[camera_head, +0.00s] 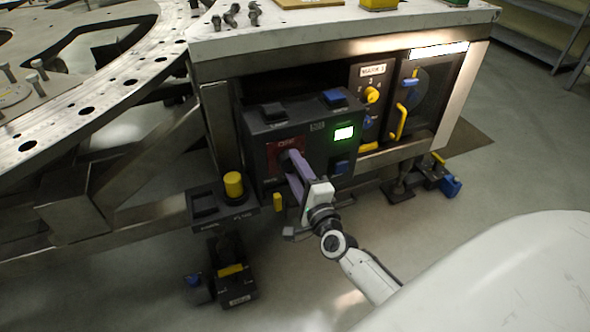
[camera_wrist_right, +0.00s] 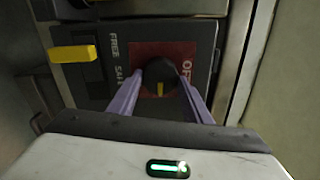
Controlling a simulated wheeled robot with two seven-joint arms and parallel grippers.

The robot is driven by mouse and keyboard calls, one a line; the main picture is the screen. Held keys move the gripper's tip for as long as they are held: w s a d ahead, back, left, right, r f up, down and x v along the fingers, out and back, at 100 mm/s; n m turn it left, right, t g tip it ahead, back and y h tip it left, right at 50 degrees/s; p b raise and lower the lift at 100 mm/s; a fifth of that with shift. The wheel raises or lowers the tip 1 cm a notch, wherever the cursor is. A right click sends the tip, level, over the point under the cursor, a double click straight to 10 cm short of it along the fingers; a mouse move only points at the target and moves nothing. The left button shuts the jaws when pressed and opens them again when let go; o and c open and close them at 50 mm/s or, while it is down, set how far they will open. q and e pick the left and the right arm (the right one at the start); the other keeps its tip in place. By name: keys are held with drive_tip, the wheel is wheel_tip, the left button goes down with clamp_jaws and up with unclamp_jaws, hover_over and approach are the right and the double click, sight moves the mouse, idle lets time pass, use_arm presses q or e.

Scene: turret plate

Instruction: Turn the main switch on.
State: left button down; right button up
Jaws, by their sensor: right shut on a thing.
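The main switch is a round black knob (camera_wrist_right: 160,72) with a yellow mark, on a red plate (camera_wrist_right: 139,52) in the right wrist view. Lettering that looks like OFF stands beside it. The mark points toward the bottom of that picture. My right gripper (camera_wrist_right: 161,100) has its two purple fingers on either side of the knob and is shut on it. In the head view, my right gripper (camera_head: 289,160) reaches the red plate (camera_head: 273,162) on the front of the dark control box (camera_head: 256,137); the fingers mostly hide the knob there. My left gripper is not in view.
The box carries a lit green display (camera_head: 344,133) and a blue button (camera_head: 335,97). A panel to the right has a yellow knob (camera_head: 372,95) and a yellow handle (camera_head: 401,122). A yellow button (camera_head: 233,184) stands lower left. The metal worktop (camera_head: 300,32) overhangs the box.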

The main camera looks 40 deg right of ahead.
idle(0.4)
drive_tip(key=o, duration=1.1)
drive_tip(key=shift+c, duration=0.2)
drive_tip(key=shift+s, duration=0.1)
use_arm(q)
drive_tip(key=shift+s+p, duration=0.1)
drive_tip(key=shift+p, duration=0.2)
use_arm(e)
drive_tip(key=v, duration=1)
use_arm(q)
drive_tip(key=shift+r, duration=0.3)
use_arm(e)
drive_tip(key=shift+s+a, duration=0.1)
drive_tip(key=shift+a, duration=0.05)
